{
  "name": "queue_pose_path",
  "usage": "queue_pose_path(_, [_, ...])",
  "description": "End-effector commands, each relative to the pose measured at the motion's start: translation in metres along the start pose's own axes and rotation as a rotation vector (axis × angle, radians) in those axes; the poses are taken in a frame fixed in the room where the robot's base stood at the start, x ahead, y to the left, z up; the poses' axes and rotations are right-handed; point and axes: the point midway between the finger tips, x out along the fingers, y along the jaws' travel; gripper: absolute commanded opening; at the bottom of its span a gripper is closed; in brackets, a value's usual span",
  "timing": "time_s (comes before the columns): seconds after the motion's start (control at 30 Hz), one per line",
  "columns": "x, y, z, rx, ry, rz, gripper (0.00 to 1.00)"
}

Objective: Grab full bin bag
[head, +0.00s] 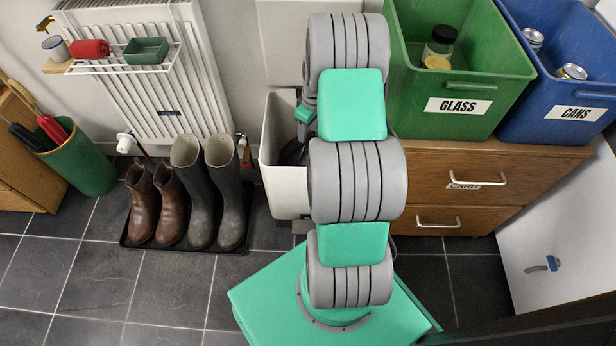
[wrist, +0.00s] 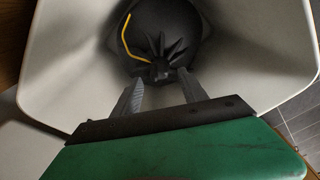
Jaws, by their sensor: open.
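The full bin bag (wrist: 165,38) is black, with a gathered, knotted top and a yellow tie lying to its left. It sits down inside a pale bin (wrist: 65,50). In the head view the bin (head: 284,190) stands between the boots and the wooden drawers, and my arm hides most of it and the bag. In the wrist view my gripper (wrist: 160,85) points down into the bin. Its two fingers are apart, one on each side below the bag's knot. I cannot tell whether they touch the bag.
A green GLASS box (head: 458,75) and a blue CANS box (head: 560,70) stand on wooden drawers (head: 470,190) at right. Boots (head: 205,190) stand on a black tray at left, under a white radiator (head: 150,90). A green umbrella holder (head: 80,165) is further left. Tiled floor (head: 100,290) is clear in front.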

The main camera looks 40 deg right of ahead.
Motion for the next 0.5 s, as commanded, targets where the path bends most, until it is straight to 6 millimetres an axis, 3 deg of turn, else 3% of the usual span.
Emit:
queue_pose_path(0.3, [0.051, -0.001, 0.007, 0.002, -0.002, -0.001, 0.50])
queue_pose_path(0.5, [0.052, -0.001, 0.005, 0.003, 0.000, 0.001, 0.50])
